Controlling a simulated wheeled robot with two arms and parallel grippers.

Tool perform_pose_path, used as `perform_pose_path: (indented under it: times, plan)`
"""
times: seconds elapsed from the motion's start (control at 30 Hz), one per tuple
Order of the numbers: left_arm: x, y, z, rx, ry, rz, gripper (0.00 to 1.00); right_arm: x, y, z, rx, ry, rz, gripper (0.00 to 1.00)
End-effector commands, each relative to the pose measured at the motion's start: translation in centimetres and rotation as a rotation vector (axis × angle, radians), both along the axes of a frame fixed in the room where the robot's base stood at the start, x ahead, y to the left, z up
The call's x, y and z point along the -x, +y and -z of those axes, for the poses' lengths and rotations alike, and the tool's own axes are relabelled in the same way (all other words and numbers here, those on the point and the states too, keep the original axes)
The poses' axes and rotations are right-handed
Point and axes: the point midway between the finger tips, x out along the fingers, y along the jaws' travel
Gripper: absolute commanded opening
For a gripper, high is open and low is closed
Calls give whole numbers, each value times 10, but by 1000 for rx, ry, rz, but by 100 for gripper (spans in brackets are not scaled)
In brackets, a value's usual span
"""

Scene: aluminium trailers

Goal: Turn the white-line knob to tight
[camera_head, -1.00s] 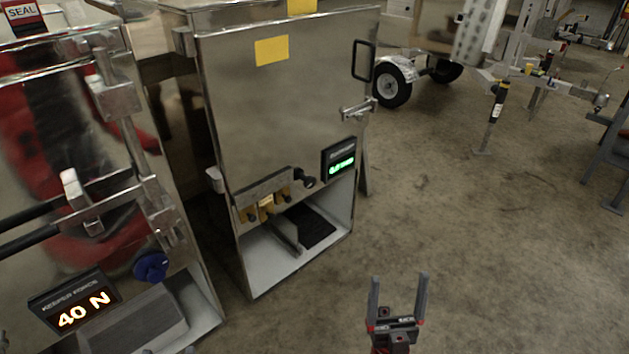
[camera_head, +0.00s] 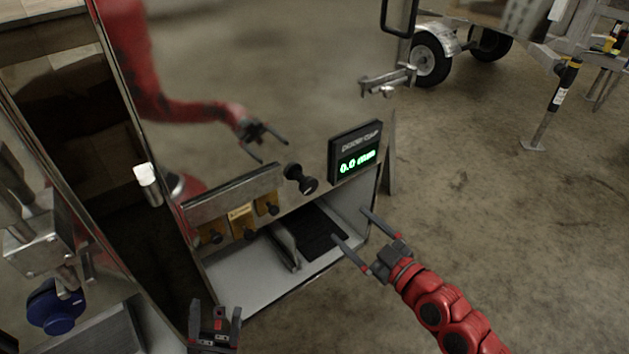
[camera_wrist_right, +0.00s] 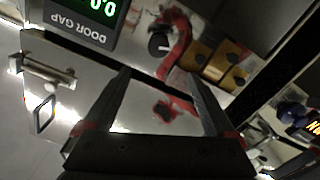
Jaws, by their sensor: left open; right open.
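A black knob (camera_head: 300,178) sticks out from the lower front of the shiny metal cabinet, left of the green display. In the right wrist view, the black knob (camera_wrist_right: 158,43) has a pale mark beside its edge, too small to read. A blue knob (camera_head: 55,305) is on the cabinet at the far left. My right gripper (camera_head: 350,224) is open and empty, right of and below the black knob, apart from it. Its fingers frame the panel in its wrist view (camera_wrist_right: 158,73). My left gripper (camera_head: 215,325) is open and empty at the bottom edge.
The green display (camera_head: 357,160) reads about 0.0. Several brass blocks (camera_head: 240,220) sit on a rail left of the knob, above an open bay with a black pad (camera_head: 310,234). A metal latch (camera_head: 388,79) juts out at the right. The cabinet front mirrors my red arm.

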Motion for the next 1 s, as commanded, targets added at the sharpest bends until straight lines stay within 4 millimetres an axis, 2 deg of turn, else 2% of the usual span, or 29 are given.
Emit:
perform_pose_path:
  times: [0.37, 0.6, 0.8, 1.0]
  plan:
    - [1, 3, -8, 17, -2, -7, 61, -44, 34, -5, -4, -8, -2, 90]
    - [0, 1, 0, 6, 0, -3, 61, -89, 65, -2, -9, -8, 2, 90]
    - [-1, -2, 8, -13, 1, 5, 61, -120, 86, 0, -8, -5, 3, 90]
    - [-2, -5, 11, -24, 3, 11, 61, -135, 97, -2, -6, -6, 5, 90]
